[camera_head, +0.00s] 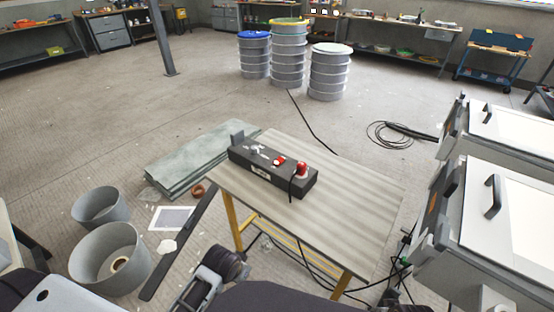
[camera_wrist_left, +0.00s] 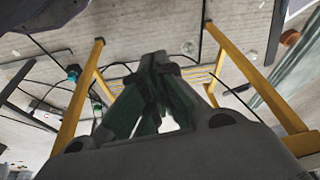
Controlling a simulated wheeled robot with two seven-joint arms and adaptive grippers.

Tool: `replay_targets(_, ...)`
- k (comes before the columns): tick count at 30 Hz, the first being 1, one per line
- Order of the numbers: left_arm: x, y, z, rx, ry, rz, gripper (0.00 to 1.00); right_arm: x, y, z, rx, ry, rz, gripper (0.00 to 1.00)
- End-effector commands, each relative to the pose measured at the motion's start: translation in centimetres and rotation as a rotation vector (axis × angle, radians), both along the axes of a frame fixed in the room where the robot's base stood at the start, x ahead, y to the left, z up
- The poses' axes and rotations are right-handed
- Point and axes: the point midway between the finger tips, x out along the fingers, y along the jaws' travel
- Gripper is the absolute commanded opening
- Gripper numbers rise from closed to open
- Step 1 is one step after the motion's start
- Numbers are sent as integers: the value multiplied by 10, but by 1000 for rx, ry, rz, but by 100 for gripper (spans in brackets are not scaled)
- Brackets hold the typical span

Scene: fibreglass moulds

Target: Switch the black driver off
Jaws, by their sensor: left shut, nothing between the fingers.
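The black driver (camera_head: 272,170) is a long dark box lying on the wood-topped table in the head view. Its top carries white labels, a small red part (camera_head: 279,160) and a larger red knob or plug (camera_head: 302,169) near its right end. A black cable runs down its front side. Whether its switch is on or off is too small to tell. My left gripper (camera_wrist_left: 158,62) shows in the left wrist view, its fingers together and empty, with yellow table legs beyond it. The driver is not visible in that view. My right gripper is not in view.
The table (camera_head: 350,200) has bare top right of the driver and yellow legs (camera_head: 235,228). Grey buckets (camera_head: 105,255) and stacked green-grey sheets (camera_head: 190,165) are on the floor at left. White-topped machines (camera_head: 500,210) stand close at right. Cables hang under the table.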

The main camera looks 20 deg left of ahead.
Motion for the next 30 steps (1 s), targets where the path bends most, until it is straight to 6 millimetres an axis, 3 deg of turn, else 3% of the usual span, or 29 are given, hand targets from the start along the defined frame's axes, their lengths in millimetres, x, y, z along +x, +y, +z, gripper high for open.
replay_targets(8,19,0,44,-13,-95,-12,0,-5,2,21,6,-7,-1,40)
replay_targets(14,50,-2,75,-35,-220,-33,0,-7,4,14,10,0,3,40)
replay_targets(20,88,-4,99,-67,-359,-60,0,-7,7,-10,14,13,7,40)
replay_targets(30,154,-5,140,-135,-597,-103,0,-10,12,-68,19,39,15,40)
